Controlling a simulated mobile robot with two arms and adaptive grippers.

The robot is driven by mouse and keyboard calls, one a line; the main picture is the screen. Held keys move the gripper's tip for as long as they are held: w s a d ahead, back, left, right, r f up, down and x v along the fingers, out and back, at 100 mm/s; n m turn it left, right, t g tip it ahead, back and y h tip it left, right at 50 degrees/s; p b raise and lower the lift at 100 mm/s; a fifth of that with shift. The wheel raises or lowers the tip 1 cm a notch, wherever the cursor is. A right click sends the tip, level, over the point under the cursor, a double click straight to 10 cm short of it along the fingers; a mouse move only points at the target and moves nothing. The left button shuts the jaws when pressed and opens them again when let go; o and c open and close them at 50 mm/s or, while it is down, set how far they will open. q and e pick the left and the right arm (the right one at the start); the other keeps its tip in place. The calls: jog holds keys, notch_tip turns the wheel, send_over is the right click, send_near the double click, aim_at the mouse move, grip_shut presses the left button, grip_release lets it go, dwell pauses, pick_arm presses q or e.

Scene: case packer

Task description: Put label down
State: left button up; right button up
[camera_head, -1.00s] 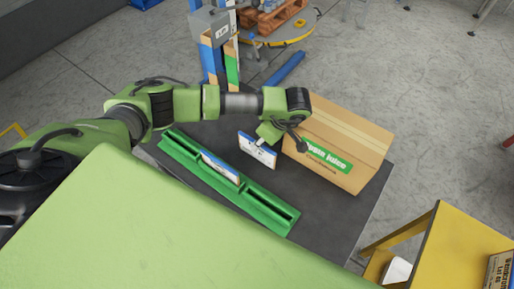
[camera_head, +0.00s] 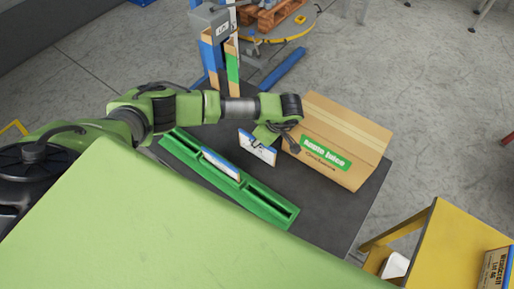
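A white label card with a blue top edge (camera_head: 257,149) is held upright above the dark table by my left gripper (camera_head: 268,136). The gripper appears shut on the card's upper edge, though its fingertips are small and partly hidden. A second white and blue label card (camera_head: 221,164) stands in the long green holder (camera_head: 268,205), to the left of the held card. A cardboard box (camera_head: 345,135) with a green "Apple Juice" label (camera_head: 325,153) stands just right of my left gripper. My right gripper is not in view.
The dark table (camera_head: 325,210) has clear room between the green holder and the box. A yellow stand (camera_head: 450,240) with a box on it is at the lower right. A post with coloured cards (camera_head: 220,60) rises behind the table.

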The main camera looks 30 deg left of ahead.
pick_arm(q)
jog(key=shift+f, duration=0.1)
dwell(0.3)
grip_shut()
